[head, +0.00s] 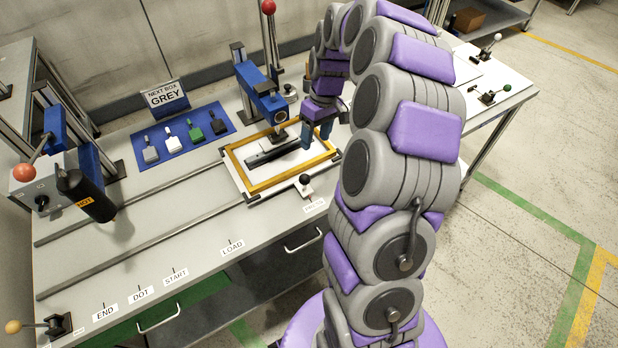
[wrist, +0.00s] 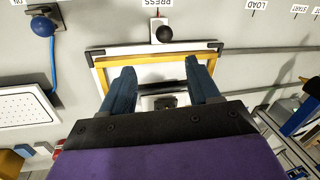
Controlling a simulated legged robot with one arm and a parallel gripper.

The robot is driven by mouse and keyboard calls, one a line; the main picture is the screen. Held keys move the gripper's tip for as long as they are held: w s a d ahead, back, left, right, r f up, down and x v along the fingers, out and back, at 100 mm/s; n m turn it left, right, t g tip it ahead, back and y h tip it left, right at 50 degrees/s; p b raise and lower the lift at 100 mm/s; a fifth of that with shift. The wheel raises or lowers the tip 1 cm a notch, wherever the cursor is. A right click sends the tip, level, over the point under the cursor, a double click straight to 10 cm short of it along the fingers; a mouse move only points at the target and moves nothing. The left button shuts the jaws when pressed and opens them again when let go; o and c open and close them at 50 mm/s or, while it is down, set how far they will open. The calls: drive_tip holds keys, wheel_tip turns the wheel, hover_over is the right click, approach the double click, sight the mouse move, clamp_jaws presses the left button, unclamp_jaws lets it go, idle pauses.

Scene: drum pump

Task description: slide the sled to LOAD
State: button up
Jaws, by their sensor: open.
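The sled (head: 236,170) is a white plate with a yellow frame (head: 262,187), on two rails at the PRESS label (head: 315,207). A black ball knob (head: 305,179) stands on a small white block at its front edge. The LOAD label (head: 232,247) is to the left along the table's front. My gripper (head: 317,135) is open above the sled's right part, pointing down. In the wrist view, my gripper (wrist: 161,75) has its blue fingers apart over the yellow frame, and the knob (wrist: 164,34) is beyond the fingertips, untouched.
A blue press (head: 262,97) stands over the sled behind my gripper. The rails (head: 150,238) are clear from the sled leftward past LOAD. A black HOT nozzle (head: 88,195) hangs at the left. A blue mat (head: 180,137) with several coloured tools lies behind the rails.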

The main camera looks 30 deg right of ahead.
approach(306, 176)
drive_tip(key=f, duration=0.2)
drive_tip(key=f+b, duration=0.1)
drive_tip(key=f, duration=0.2)
drive_tip(key=f+b, duration=0.1)
drive_tip(key=f, duration=0.2)
drive_tip(key=shift+a, duration=0.3)
drive_tip(key=f, duration=0.1)
drive_tip(key=a+f, duration=0.1)
drive_tip(key=f+b, duration=0.1)
drive_tip(key=shift+s+a, duration=0.15)
drive_tip(key=shift+a, duration=0.1)
drive_tip(key=shift+a+f, duration=0.3)
drive_tip(key=shift+d, duration=0.5)
drive_tip(key=shift+c, duration=1.4)
drive_tip(key=shift+a, duration=0.3)
drive_tip(key=c, duration=0.4)
drive_tip(key=shift+d, duration=0.1)
clamp_jaws()
